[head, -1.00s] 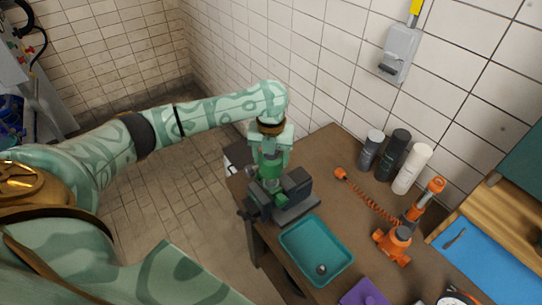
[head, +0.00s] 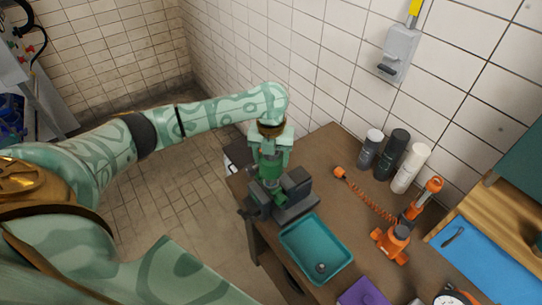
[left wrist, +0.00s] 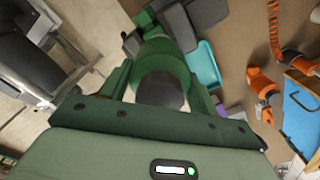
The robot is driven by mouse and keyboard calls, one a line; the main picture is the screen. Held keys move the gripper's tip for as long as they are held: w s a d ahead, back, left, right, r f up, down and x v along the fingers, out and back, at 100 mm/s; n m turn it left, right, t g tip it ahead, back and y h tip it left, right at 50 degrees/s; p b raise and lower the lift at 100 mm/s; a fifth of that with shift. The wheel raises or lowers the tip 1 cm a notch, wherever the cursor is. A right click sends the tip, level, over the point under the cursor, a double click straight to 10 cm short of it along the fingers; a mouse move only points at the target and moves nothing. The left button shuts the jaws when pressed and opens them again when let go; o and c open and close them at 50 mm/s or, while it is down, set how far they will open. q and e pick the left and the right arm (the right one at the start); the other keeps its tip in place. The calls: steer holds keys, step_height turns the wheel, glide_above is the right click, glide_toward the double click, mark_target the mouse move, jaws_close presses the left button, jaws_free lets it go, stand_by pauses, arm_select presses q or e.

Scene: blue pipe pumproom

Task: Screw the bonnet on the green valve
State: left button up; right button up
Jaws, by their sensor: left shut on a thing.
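My left gripper (head: 271,157) points down over the near-left corner of the workbench. It is shut on the green bonnet (head: 271,168), a round green piece. In the left wrist view the bonnet (left wrist: 163,68) sits between the two fingers and shows a dark grey round end towards the camera. Straight below it, the green valve (head: 267,186) is in the dark grey vise (head: 297,203). The bonnet lines up with the valve, but I cannot tell whether they touch or are threaded. My right gripper is not in view.
A teal tray (head: 291,253) with a small metal part stands right beside the vise. An orange tool with a coiled cord (head: 393,243) and several bottles (head: 388,160) stand farther right and back. A blue mat (head: 486,264) lies at the far right. A tiled wall runs behind the bench.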

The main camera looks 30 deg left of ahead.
arm_select(q)
steer(key=shift+f, duration=0.15)
steer(key=shift+f+b, duration=0.35)
steer(key=shift+f, duration=1.05)
steer(key=shift+f+b, duration=0.3)
steer(key=shift+f, duration=0.65)
steer(key=shift+f, duration=0.15)
steer(key=shift+f+p, duration=0.1)
steer(key=shift+p, duration=0.45)
steer(key=shift+f, duration=0.3)
